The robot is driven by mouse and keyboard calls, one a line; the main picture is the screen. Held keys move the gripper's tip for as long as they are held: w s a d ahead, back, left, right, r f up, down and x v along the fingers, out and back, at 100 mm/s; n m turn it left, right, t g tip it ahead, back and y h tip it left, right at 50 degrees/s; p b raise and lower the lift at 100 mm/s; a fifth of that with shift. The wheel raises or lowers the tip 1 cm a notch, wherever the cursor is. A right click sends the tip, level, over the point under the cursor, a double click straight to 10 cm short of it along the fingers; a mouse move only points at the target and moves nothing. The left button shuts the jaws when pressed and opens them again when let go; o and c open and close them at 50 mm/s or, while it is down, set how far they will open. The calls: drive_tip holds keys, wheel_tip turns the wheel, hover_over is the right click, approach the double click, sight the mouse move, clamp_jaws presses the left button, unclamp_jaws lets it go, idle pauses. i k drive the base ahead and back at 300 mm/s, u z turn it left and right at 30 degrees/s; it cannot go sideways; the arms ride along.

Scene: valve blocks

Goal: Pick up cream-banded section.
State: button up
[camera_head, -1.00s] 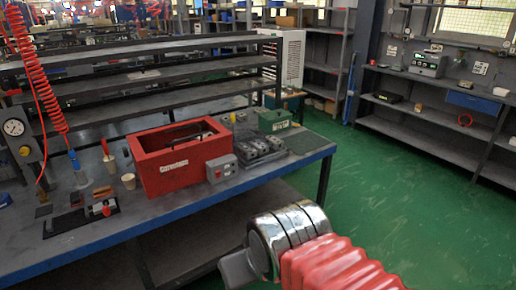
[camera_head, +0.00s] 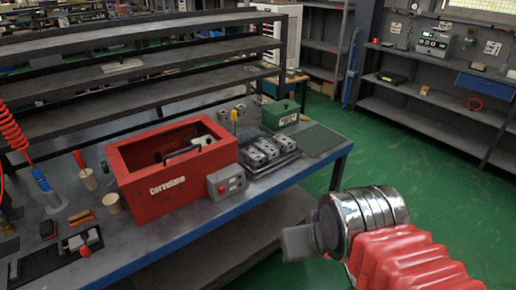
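Several grey metal valve blocks (camera_head: 267,150) sit in a row on a dark tray on the workbench, right of the red bin. I cannot make out a cream band on any of them at this size. A pale part (camera_head: 203,141) shows inside the red bin, too small to identify. My gripper (camera_head: 297,243) is in front of the bench at lower right, pointing left, well apart from the blocks. Its grey fingers look like one piece from here, so I cannot tell whether they are open. Nothing is visibly held.
The red "Corvelane" bin (camera_head: 165,186) stands mid-bench with a grey button box (camera_head: 226,183) beside it. A green box (camera_head: 279,114) and dark mat (camera_head: 318,140) lie near the blocks. A shelf rack (camera_head: 140,70) rises behind. The green floor (camera_head: 450,190) at right is clear.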

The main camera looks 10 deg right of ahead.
sight(253, 156)
drive_tip(key=u, duration=0.2)
drive_tip(key=i, duration=0.95)
drive_tip(key=u, duration=0.55)
